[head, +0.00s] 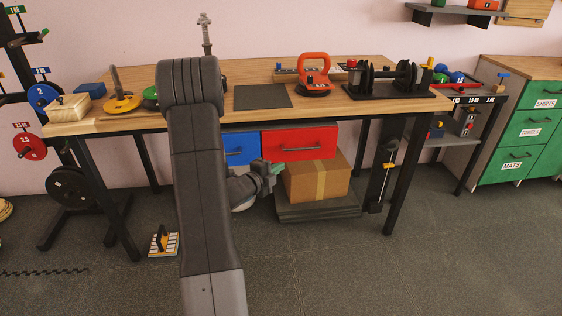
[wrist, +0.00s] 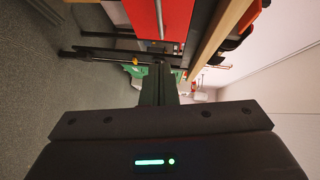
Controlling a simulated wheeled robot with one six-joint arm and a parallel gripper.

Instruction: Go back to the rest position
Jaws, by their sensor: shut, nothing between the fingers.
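My gripper (head: 274,169) is in front of the table, below its top, near the red drawer (head: 299,142). It is shut and empty. The wooden table (head: 218,107) stands against the wall.
On the table are a yellow plate on a post (head: 122,103), a grey mat (head: 262,96), a red suction lifter (head: 314,72) and a black dumbbell rack (head: 398,91). A cardboard box (head: 317,181) sits on a low platform beneath. The floor in front is mostly clear.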

